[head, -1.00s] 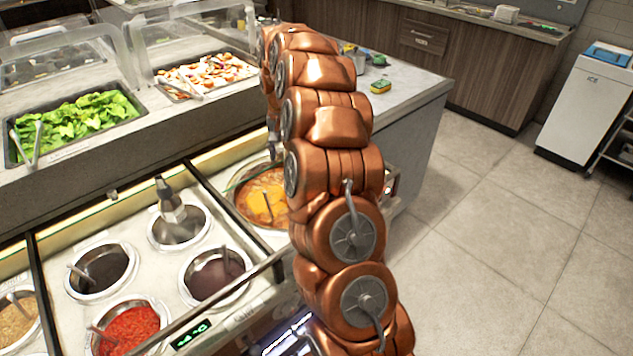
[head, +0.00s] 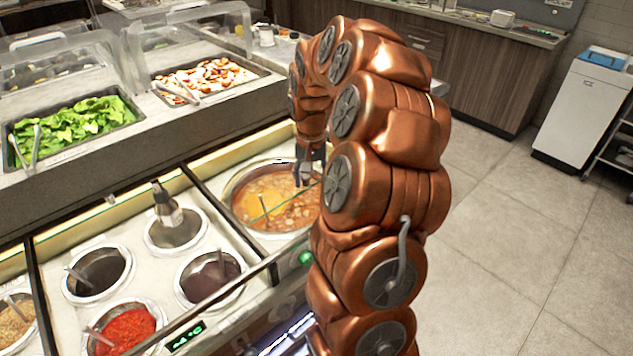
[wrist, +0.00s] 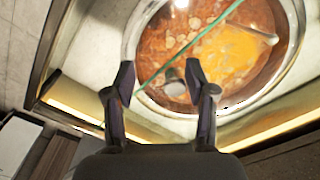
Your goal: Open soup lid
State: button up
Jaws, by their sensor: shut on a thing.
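The soup well (head: 234,205) is a round metal pot of orange-brown soup, with a ladle handle standing in it. The soup lid (wrist: 190,48) is a clear pane, seen mainly by its thin green edge crossing the pot; the edge also shows in the head view. My gripper (head: 304,177) is over the right part of the pot. In the wrist view its fingers (wrist: 161,86) stand apart around a grey knob-like piece (wrist: 174,88), which I take for the lid's handle. The exact finger contact is unclear. My arm hides the pot's right side in the head view.
Several smaller sauce wells, one with red sauce (head: 126,328), lie left of the pot. A raised counter with lettuce (head: 75,128) and a second food tray (head: 210,78) stands behind. Open floor (head: 500,260) lies right.

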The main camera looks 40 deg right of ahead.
jog(key=shift+s, duration=1.2)
jog(key=shift+r, duration=0.15)
notch_tip(320, 180, up, 9)
jog(key=p, duration=0.1)
jog(key=shift+p, duration=0.4)
jog(key=shift+b, duration=0.3)
dwell(0.5)
